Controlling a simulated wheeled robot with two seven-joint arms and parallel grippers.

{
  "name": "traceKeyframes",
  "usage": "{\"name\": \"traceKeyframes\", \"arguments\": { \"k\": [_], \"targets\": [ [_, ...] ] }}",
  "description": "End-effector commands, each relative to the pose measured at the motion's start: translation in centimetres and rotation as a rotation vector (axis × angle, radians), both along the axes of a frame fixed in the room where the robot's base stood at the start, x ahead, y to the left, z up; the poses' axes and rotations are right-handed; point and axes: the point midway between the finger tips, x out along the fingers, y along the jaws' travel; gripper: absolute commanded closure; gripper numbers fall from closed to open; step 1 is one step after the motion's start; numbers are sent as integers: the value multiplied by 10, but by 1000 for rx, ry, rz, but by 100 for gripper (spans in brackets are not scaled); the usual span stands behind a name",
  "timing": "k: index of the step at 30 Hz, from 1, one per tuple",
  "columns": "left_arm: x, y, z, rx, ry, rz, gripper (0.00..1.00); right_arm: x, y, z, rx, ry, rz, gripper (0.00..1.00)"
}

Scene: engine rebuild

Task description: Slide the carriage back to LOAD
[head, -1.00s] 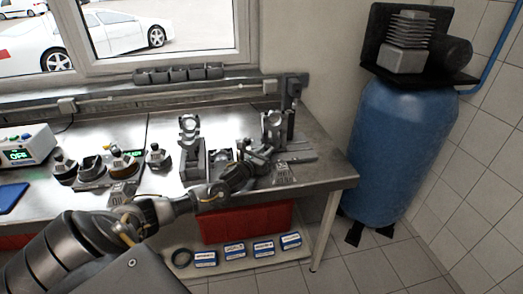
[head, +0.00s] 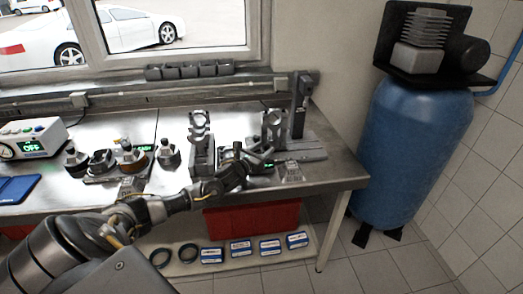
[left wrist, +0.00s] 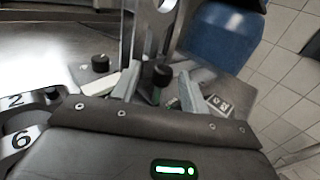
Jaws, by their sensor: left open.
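The carriage (head: 273,128), a grey metal upright with a rounded cradle top, stands on its base (head: 310,150) at the right of the bench, left of a dark post (head: 300,105). In the left wrist view, a grey upright with a round hole (left wrist: 150,35) rises beyond my fingers. My left gripper (head: 262,160) is low in front of the carriage. Its two pale fingers (left wrist: 157,92) are open, with a black knob (left wrist: 162,75) between them; contact cannot be told. The LOAD mark is not readable. My right gripper is not in view.
A second cradle stand (head: 200,150) is left of my gripper. Several dark round parts (head: 128,155) and a box with a green display (head: 33,138) are farther left. A blue tank (head: 415,150) stands beyond the bench's right end.

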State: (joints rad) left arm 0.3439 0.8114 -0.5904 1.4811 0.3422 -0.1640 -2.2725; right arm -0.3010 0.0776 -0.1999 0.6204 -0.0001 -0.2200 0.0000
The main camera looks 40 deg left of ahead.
Motion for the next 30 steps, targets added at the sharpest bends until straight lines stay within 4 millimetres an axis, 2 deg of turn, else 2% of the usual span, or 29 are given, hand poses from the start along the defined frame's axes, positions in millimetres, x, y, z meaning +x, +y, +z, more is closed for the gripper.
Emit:
{"name": "traceKeyframes", "arguments": {
  "k": [5,8,15,21,30],
  "targets": [
    [-8,0,-1,1,0,-1,55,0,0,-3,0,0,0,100],
    [-23,2,-3,2,2,0,55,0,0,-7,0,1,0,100],
    [-72,1,-5,2,4,-1,55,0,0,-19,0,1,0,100],
    [-100,0,-3,0,2,1,55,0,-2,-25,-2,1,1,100],
    [-110,0,0,-1,-1,2,55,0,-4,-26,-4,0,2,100]
  ]
}}
